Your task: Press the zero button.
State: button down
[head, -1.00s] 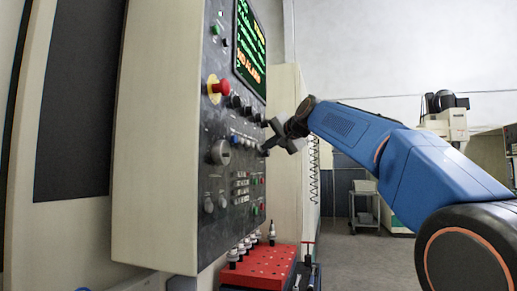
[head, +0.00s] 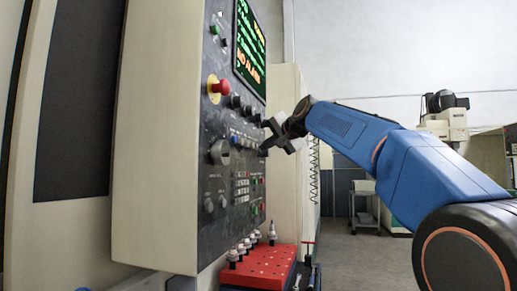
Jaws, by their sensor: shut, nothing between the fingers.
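The control panel (head: 208,190) of the machine stands at the left, its face turned to the right and seen at a steep angle. Several small buttons, knobs and labels cover its face. I cannot tell which of them is the zero button; the lettering is too small to read. My gripper (head: 264,151) is shut and empty, at the end of my blue arm. Its tips are at the panel's right part, by the row of small buttons level with the large grey knob (head: 220,152). I cannot tell whether the tips touch the panel.
A red tray (head: 258,270) with several tool holders sits below the panel. A grey cart (head: 364,205) stands far behind. Open floor lies to the right of the tray.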

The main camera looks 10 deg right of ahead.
jog(key=shift+s+d, duration=0.4)
jog(key=shift+d, duration=0.25)
jog(key=shift+s+d, duration=0.4)
jog(key=shift+d, duration=0.35)
jog(key=shift+s+d, duration=0.45)
jog(key=shift+d, duration=0.25)
jog(key=shift+s+d, duration=0.4)
jog(key=shift+d, duration=0.35)
jog(key=s+f+n+g+h, duration=0.1)
jog(key=s+f+n+g, duration=0.1)
jog(key=s+f, duration=1.3)
jog(key=s+a+f+n+g+h, duration=0.1)
jog(key=s+f+n+g, duration=0.2)
jog(key=s+f, duration=1.2)
jog(key=s+f+n+g+h, duration=0.2)
jog(key=s+f+g, duration=0.3)
jog(key=s+f, duration=1)
notch_tip(320, 180, down, 14)
jog(key=shift+a+f+n, duration=0.15)
jog(key=shift+a+n, duration=0.05)
jog(key=shift+n, duration=0.5)
jog(key=shift+a, duration=0.1)
